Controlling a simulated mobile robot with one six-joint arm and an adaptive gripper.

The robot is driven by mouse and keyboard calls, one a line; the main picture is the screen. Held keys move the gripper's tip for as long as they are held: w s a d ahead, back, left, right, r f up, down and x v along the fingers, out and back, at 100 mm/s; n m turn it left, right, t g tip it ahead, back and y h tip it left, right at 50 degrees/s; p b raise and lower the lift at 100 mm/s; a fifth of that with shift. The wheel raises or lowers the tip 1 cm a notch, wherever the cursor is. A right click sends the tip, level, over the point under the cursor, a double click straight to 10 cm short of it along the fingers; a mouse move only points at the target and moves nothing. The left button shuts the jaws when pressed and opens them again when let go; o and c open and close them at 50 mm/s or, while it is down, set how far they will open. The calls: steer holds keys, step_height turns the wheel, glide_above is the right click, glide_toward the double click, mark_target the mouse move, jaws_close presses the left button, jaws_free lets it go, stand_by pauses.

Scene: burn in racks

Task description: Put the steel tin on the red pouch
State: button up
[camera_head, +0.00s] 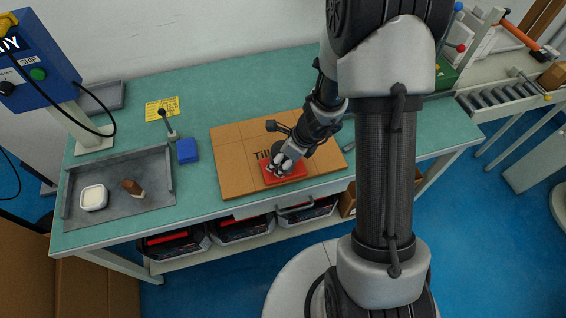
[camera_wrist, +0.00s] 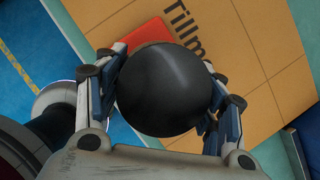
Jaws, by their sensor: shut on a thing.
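The steel tin (camera_wrist: 165,88) shows in the wrist view as a dark, smooth round shape between the fingers of my gripper (camera_wrist: 166,92). My gripper is shut on it. The red pouch (camera_wrist: 148,33) shows just beyond the tin, partly covered by it. In the head view the red pouch (camera_head: 297,173) lies flat on a brown cardboard sheet (camera_head: 236,181), and my gripper (camera_head: 282,163) is right over it. The tin is mostly hidden by my fingers there. I cannot tell whether it touches the pouch.
A grey tray (camera_head: 152,207) on the left holds a white round container (camera_head: 93,197) and a brown-and-white brush (camera_head: 132,187). A blue control box (camera_head: 38,60) stands at the back left.

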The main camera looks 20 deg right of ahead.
steer(key=shift+f, duration=0.7)
steer(key=shift+r, duration=0.2)
steer(key=shift+f, duration=0.2)
steer(key=o, duration=1.1)
steer(key=shift+o, duration=0.2)
steer(key=shift+r, duration=0.1)
